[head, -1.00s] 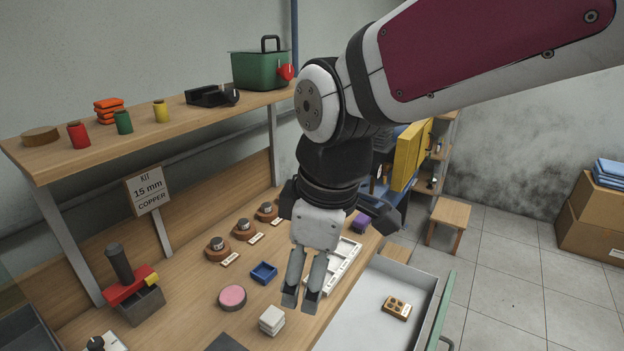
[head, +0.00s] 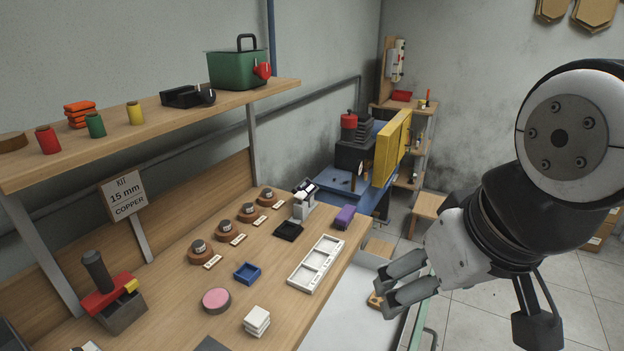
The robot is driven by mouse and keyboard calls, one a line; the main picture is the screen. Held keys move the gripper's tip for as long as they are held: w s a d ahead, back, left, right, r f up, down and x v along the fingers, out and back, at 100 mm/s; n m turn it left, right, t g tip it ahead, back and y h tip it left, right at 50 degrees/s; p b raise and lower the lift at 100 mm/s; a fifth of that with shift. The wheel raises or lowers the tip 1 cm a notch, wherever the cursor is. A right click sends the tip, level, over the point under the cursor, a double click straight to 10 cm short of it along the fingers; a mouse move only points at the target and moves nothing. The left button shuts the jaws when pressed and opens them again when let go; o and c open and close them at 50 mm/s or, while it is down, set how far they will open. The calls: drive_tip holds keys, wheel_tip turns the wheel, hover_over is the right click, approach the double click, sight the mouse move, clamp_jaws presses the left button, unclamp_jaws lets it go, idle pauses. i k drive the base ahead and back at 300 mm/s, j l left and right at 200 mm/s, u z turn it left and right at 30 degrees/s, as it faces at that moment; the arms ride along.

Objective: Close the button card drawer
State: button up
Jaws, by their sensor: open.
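The drawer (head: 348,318) is pulled out from the right side of the workbench. Its pale interior shows, with a green front and handle (head: 430,335) at its right. A brown card with buttons (head: 375,300) lies inside, partly hidden by my fingers. My gripper (head: 385,292) is open and empty, its fingers pointing left across the drawer's far part in the picture. I cannot tell how high it is above the drawer or whether it touches it.
The workbench (head: 180,285) holds a white compartment tray (head: 316,264), a blue tray (head: 247,273), a pink disc (head: 216,300) and white blocks (head: 257,320). A stool (head: 428,208) stands beyond. Floor right of the drawer is clear.

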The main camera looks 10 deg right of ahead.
sight(346, 322)
drive_tip(key=k+l+z, duration=0.15)
drive_tip(key=k+z, duration=0.2)
drive_tip(key=k, duration=0.15)
drive_tip(key=k+l+u, duration=0.15)
drive_tip(key=u, duration=0.2)
drive_tip(key=k+u, duration=0.4)
drive_tip(key=i+l, duration=0.05)
drive_tip(key=i, duration=0.05)
